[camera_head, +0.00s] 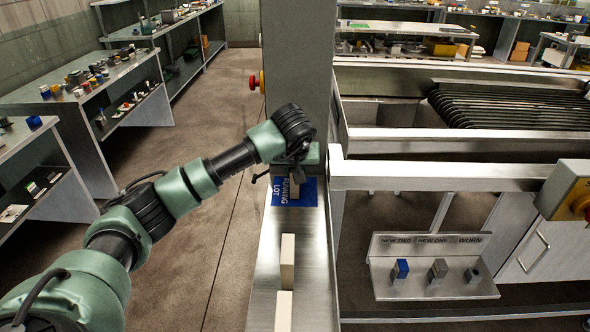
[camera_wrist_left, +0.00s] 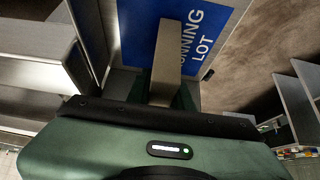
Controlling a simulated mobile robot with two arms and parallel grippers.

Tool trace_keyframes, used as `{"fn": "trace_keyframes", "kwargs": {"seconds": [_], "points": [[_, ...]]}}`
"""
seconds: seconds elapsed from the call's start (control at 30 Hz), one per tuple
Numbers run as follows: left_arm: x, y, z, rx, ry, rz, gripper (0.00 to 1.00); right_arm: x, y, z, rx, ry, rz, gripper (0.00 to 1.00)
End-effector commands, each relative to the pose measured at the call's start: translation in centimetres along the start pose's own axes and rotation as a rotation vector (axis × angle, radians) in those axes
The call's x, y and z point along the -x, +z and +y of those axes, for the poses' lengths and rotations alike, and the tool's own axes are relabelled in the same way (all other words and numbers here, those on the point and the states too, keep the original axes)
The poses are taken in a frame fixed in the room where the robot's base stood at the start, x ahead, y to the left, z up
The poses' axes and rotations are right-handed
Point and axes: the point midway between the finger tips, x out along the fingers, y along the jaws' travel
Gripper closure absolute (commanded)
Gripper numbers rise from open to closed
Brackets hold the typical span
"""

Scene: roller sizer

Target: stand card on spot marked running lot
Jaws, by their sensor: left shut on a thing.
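The spot marked RUNNING LOT is a blue patch with white letters (camera_head: 308,192) on a narrow steel ledge (camera_head: 262,255); it also fills the upper middle of the left wrist view (camera_wrist_left: 140,30). My left gripper (camera_head: 292,176) is over the patch, fingers pointing down. It is shut on a beige, narrow piece, seemingly the card (camera_wrist_left: 169,55), which covers part of the lettering. The piece also shows below the gripper in the head view (camera_head: 293,188). I cannot tell whether its lower end touches the patch. My right gripper is not in view.
Cream blocks (camera_head: 287,262) stand on the ledge nearer me. A steel column (camera_head: 298,60) with a red button (camera_head: 253,82) rises just behind the patch. To the right, a rack (camera_head: 430,250) labelled NEW TWO, NEW ONE, WORN holds small blocks. Open floor (camera_head: 200,210) lies left.

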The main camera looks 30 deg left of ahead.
Motion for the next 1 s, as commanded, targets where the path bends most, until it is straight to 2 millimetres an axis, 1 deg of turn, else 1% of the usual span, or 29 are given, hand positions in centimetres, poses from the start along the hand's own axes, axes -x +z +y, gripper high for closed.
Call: {"fn": "trace_keyframes", "kwargs": {"seconds": [0.03, 0.07, 0.1, 0.13, 0.43, 0.53, 0.57, 0.67, 0.9, 1.0], "points": [[-0.2, 0.1, 0.0, 0.0, 0.0, 0.0, 1.0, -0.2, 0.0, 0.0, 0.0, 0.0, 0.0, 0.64], [-0.2, 0.1, 0.0, 0.0, 0.0, 0.0, 0.76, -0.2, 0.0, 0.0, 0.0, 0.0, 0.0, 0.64], [-0.2, 0.1, 0.0, 0.0, 0.0, 0.0, 0.65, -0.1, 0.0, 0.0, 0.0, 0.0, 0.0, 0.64], [-0.2, 0.1, 0.0, 0.0, 0.0, 0.0, 0.57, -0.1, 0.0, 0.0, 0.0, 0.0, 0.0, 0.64], [-0.1, 0.1, 0.0, 0.0, 0.0, 0.0, 0.57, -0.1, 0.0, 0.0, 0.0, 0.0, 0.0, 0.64], [0.4, -0.2, 0.0, 0.001, 0.0, 0.0, 0.57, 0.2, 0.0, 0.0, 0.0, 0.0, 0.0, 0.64], [0.6, -0.2, 0.0, 0.0, 0.001, 0.002, 0.57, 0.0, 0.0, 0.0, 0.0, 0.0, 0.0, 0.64], [2.1, -0.3, 0.0, 0.0, 0.001, 0.005, 0.57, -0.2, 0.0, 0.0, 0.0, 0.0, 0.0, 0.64], [7.3, -0.2, 0.0, 0.0, 0.002, 0.006, 0.57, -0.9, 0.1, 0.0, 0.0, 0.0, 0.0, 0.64], [9.2, -0.2, 0.0, -0.001, 0.001, 0.005, 0.57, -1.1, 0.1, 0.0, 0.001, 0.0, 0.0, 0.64]]}}
